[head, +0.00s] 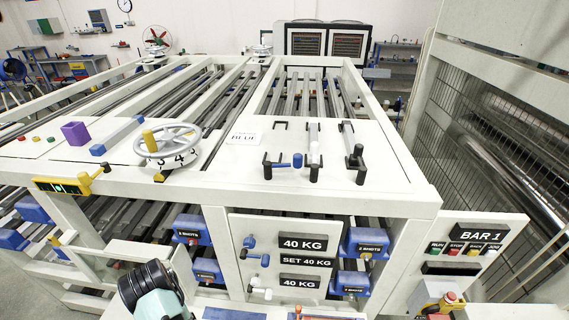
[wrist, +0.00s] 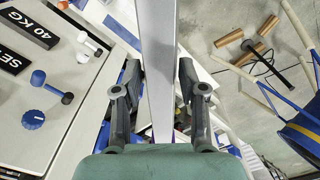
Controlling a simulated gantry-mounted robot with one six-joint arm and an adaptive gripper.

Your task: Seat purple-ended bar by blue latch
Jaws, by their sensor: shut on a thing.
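My gripper (wrist: 160,76) is shut on a long grey bar (wrist: 159,40), which runs up out of the top of the wrist view between the two dark fingers. A little purple shows beside the bar near the gripper's base; whether it belongs to the bar I cannot tell. My wrist shows at the bottom left of the head view; the fingers and held bar are not visible there.
White-handled (head: 315,155) and black-handled (head: 355,155) latches stand right of the blue one. A purple block (head: 75,133), a blue-ended grey bar (head: 118,136) and a handwheel (head: 168,145) lie left. The front panel (head: 280,235) carries protruding knobs. The card's surroundings are clear.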

